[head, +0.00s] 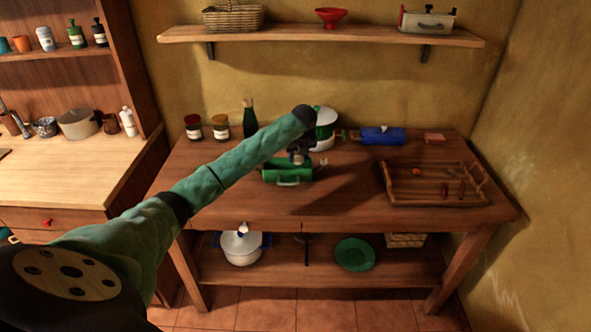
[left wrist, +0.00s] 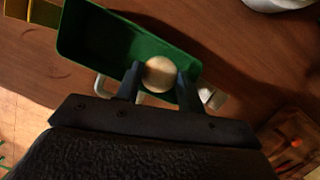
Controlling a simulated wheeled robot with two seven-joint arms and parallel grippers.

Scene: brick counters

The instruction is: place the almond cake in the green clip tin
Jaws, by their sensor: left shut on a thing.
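The green clip tin (head: 273,176) stands open on the brown table, left of its middle. In the left wrist view the tin (left wrist: 95,42) shows its bare green inside and pale clips at its near side. My left gripper (head: 299,157) is over the tin, pointing down. It is shut on the almond cake (left wrist: 159,75), a round, pale tan piece between the two fingers. The cake appears over the near part of the tin's opening; I cannot tell whether it touches the tin. My right gripper is not in view.
Behind the tin stand a white and green pot (head: 325,131), a dark green bottle (head: 249,120) and jars (head: 220,128). A blue clip tin (head: 383,136) is at the back right. A wooden tray (head: 437,201) sits at the right. The table's front middle is clear.

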